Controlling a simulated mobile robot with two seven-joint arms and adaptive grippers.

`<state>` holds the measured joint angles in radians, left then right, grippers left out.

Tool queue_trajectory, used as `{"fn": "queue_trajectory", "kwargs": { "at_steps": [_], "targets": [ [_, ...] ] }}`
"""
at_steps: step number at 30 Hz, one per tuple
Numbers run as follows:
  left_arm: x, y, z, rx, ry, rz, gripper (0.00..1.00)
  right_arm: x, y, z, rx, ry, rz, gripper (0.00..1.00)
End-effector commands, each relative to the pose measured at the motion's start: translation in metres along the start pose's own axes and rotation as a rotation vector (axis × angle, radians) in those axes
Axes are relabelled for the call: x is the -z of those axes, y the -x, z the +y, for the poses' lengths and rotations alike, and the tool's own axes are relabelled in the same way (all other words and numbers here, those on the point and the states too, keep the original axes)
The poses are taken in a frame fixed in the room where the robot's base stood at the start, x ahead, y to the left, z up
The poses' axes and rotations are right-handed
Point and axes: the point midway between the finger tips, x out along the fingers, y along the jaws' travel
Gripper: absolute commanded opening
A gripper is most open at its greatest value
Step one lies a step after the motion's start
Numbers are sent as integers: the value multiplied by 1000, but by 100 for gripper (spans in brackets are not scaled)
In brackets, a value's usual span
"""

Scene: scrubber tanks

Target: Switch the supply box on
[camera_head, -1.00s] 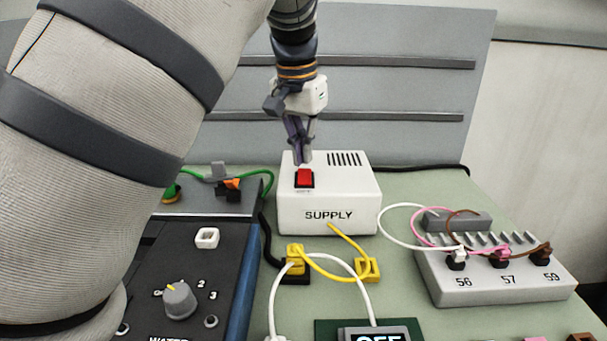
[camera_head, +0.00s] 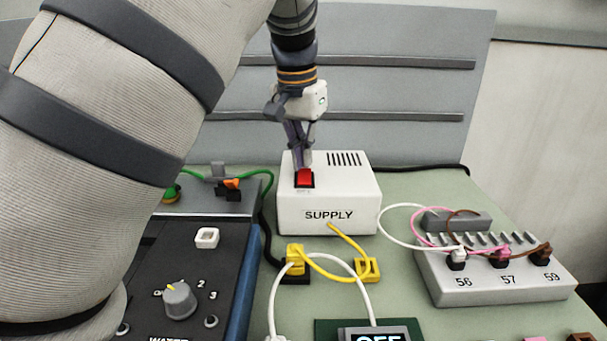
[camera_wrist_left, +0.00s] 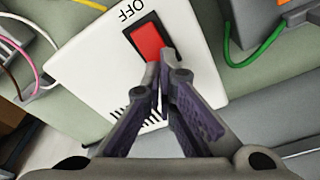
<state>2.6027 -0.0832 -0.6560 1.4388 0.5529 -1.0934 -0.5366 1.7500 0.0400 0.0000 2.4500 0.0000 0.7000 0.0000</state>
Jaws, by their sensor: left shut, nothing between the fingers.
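The white supply box (camera_head: 325,215) stands on the green table in the head view, with "SUPPLY" on its front. Its red rocker switch (camera_head: 305,178) is on the top face, near the left front. In the left wrist view the red switch (camera_wrist_left: 148,40) shows with the word "OFF" beside it. My left gripper (camera_head: 303,166) points down over the box with its fingers shut and empty. Its fingertips (camera_wrist_left: 160,68) are at the switch's rear end; contact with it I cannot tell for sure. My right gripper is not in view.
A dark panel with a knob (camera_head: 180,300) stands left of the box. Yellow plugs (camera_head: 295,258) and wires lie in front of it. A grey terminal block (camera_head: 495,278) with wires is at the right. A display (camera_head: 380,335) reading "OFF" is at the bottom edge.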

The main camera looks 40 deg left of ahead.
Motion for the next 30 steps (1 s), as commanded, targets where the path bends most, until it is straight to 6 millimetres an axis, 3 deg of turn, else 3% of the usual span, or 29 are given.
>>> {"fn": "queue_trajectory", "kwargs": {
  "at_steps": [30],
  "targets": [
    [-3,-16,0,-1,0,-3,0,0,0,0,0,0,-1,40]
  ]
}}
